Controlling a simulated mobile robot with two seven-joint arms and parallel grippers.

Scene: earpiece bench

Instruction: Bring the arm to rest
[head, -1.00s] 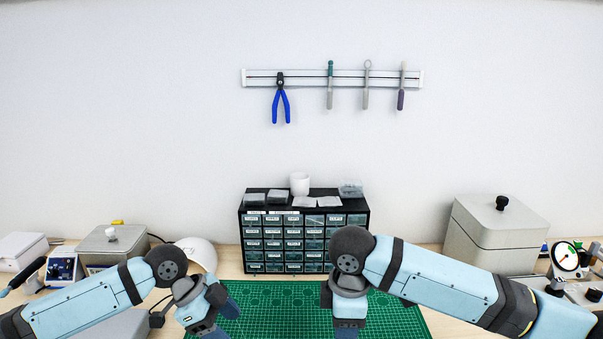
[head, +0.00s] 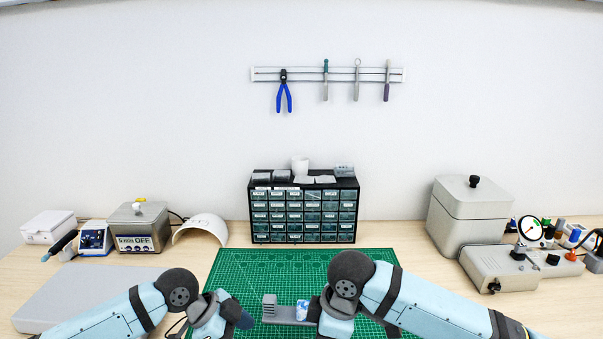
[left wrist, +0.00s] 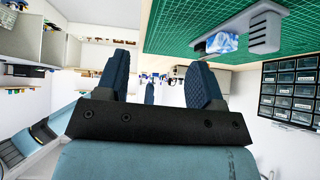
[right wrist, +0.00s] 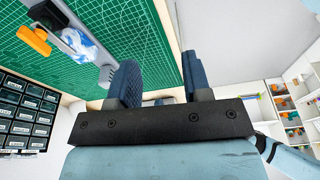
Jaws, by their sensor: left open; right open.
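My left gripper (left wrist: 160,88) is open and empty in the left wrist view. In the head view my left gripper (head: 238,318) hangs over the left part of the green mat (head: 230,265). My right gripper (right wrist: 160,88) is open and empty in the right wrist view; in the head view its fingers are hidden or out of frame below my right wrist. Between the arms a grey holder (head: 284,314) lies on the mat, with a blue-and-white piece (head: 302,309) on it. Both grippers are apart from the holder.
A drawer cabinet (head: 304,215) stands behind the mat. A grey-lidded box (head: 470,212) and a control unit (head: 500,268) with a gauge stand at right. A small bath unit (head: 140,228), white dome (head: 202,229) and flat grey panel (head: 85,292) are at left. An orange part (right wrist: 34,40) shows beside the holder.

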